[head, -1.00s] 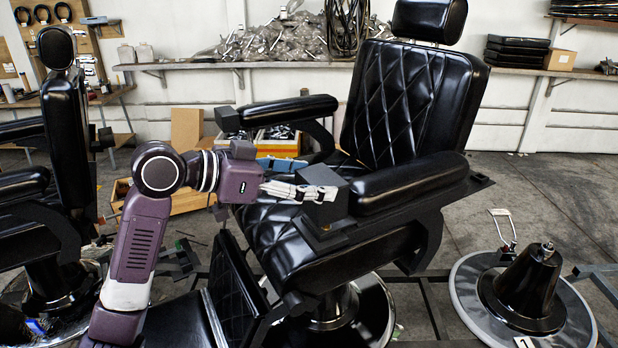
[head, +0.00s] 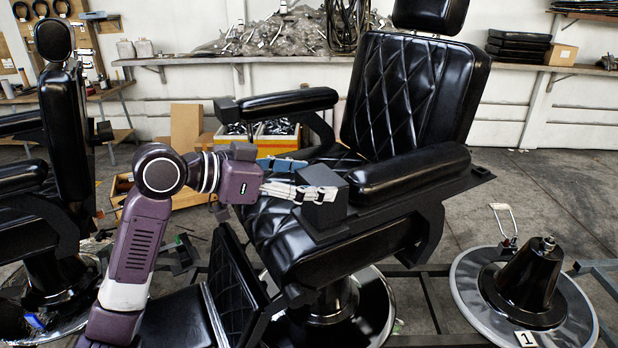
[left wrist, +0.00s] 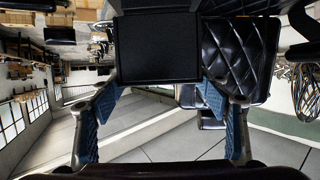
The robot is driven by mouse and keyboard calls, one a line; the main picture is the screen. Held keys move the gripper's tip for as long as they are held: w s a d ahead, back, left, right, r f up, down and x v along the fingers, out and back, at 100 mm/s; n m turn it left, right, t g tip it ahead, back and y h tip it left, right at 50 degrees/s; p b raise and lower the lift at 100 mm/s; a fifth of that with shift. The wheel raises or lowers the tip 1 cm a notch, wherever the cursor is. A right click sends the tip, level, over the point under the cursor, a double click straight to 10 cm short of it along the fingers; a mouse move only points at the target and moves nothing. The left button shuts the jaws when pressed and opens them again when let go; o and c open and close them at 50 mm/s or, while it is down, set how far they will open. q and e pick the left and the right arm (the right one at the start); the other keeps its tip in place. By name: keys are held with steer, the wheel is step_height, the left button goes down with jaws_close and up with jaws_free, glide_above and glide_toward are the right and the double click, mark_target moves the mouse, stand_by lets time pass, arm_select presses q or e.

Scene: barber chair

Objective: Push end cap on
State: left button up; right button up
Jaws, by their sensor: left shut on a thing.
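The end cap (head: 322,185) is a black block in the head view, at the front end of the near armrest (head: 415,178). It looks lined up with the armrest and very close to it or touching. I cannot tell whether it is seated. My left gripper (head: 300,193) is shut on the cap from the left. In the left wrist view, the cap's dark square face (left wrist: 157,48) is between my gripper's blue-padded fingers (left wrist: 160,100). The far armrest (head: 285,103) has a similar block (head: 226,110) at its front. My right gripper is not in view.
The black barber chair seat (head: 275,225) and quilted backrest (head: 405,95) are close around my arm. The footrest (head: 240,285) stands below it. Another chair (head: 68,130) is at the left. A round base (head: 525,295) lies at the right. Floor between is partly clear.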

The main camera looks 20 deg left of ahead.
arm_select(q)
steer(key=shift+f+b, duration=0.65)
steer(key=shift+f, duration=0.35)
steer(key=o, duration=1.4)
steer(key=v, duration=1.2)
steer(key=shift+f, duration=0.1)
